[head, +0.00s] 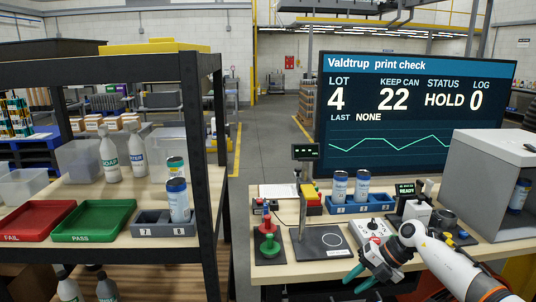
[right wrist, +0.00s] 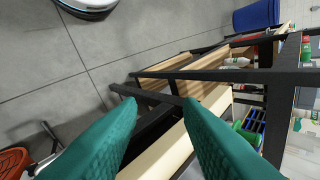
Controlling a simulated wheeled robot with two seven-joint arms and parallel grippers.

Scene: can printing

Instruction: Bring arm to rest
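My right arm (head: 455,268), white with an orange part, comes in from the lower right in the head view. Its gripper (head: 357,280), with dark green fingers, is at the front edge of the right-hand bench, pointing left. In the right wrist view its two fingers (right wrist: 160,112) are apart with nothing between them; floor and bench frame show beyond. My left arm and left gripper are not in view.
A shelf with a red FAIL tray (head: 35,220) and green PASS tray (head: 93,220) stands left. Floor shows between them.

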